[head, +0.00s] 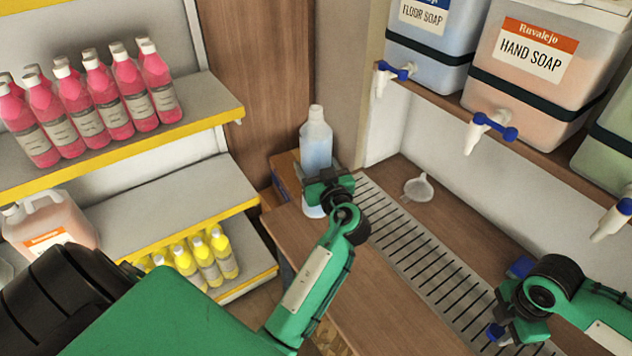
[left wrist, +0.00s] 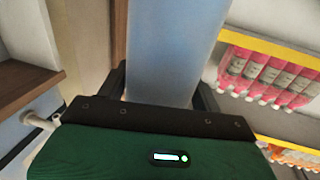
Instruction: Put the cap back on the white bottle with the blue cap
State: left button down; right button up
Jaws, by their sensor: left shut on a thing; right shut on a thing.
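A tall pale bottle (head: 316,147) with bluish contents and a narrow white neck stands upright at the far end of the counter. No blue cap shows on its neck. My left gripper (head: 326,190) is shut around the bottle's lower body. In the left wrist view the bottle's smooth body (left wrist: 175,55) stands between the two dark fingers. My right gripper (head: 505,308) is low at the right, well apart from the bottle. It is shut on a small blue thing that looks like the cap (head: 495,332); the gripper hides part of it. Another blue piece shows above that gripper.
A slotted metal drain strip (head: 420,248) runs along the counter, with a white funnel (head: 418,188) beside it. Drums with blue-handled taps (head: 490,128) overhang at the right. Shelves at the left hold pink bottles (head: 95,100) and yellow bottles (head: 205,260).

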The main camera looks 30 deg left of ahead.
aim_at(323, 151)
pick_arm(q)
notch_tip(323, 151, up, 13)
jog(key=shift+f+b, duration=0.2)
jog(key=shift+b, duration=0.15)
pick_arm(e)
jog(key=shift+f, duration=0.45)
pick_arm(q)
jog(key=shift+f, duration=0.15)
